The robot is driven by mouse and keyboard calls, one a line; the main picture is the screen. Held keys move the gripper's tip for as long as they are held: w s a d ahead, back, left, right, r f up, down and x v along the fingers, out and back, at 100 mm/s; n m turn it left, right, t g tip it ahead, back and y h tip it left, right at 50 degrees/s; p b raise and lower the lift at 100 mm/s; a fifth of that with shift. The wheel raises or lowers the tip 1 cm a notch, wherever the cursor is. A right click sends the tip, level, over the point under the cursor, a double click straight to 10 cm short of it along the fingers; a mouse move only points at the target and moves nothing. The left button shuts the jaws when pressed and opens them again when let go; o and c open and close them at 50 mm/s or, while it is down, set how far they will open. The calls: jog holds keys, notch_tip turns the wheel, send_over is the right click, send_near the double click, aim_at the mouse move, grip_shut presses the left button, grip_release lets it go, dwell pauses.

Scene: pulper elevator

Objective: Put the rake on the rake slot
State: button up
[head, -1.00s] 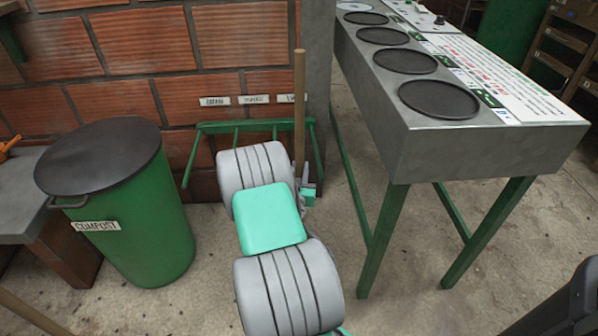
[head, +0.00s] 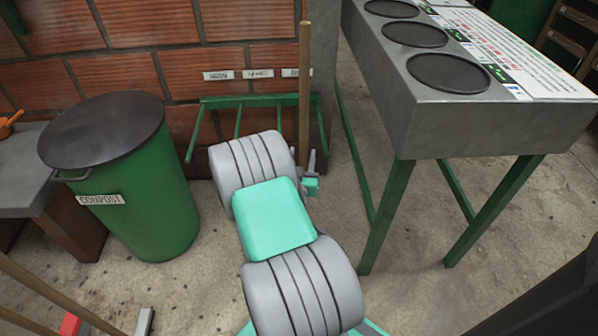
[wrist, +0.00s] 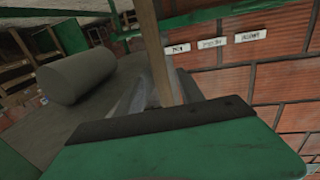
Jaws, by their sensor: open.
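An upright wooden handle (head: 304,95) stands in front of the right end of the green wall rack (head: 255,101). Its tool head is hidden, so I cannot confirm that it is the rake. My gripper (head: 312,174) is open at the handle's lower visible part. In the wrist view, the handle (wrist: 157,50) runs down between the grey fingers (wrist: 160,95); I cannot tell whether they touch it. The rack bar also shows in the wrist view (wrist: 225,12). Three white labels (head: 257,74) are on the brick wall above the rack; the handle partly covers the right one.
A green compost bin (head: 145,205) with a dark lid stands left. A grey table (head: 490,130) on green legs stands right. More wooden handles (head: 45,290) and a red piece (head: 70,325) are at lower left. Concrete floor is open between bin and arm.

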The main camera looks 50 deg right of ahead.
jog(key=w+a+f+n+g+y, duration=0.1)
jog(key=a+n+g+y, duration=0.15)
jog(key=a+y, duration=0.7)
jog(key=w+a+f+n+g+y, duration=0.1)
jog(key=a+f+n+g+y, duration=0.15)
jog(key=a, duration=1.35)
jog(key=s+a+r+n+g+y, duration=0.1)
jog(key=s+a+r+n+y, duration=0.1)
jog(key=a, duration=0.5)
jog(key=s+a+r+n+g+y, duration=0.1)
jog(key=s+a+r+n, duration=0.2)
jog(key=a+n, duration=0.2)
jog(key=shift+a+r+y, duration=0.3)
jog(key=shift+a+y, duration=0.1)
jog(key=shift+a, duration=0.75)
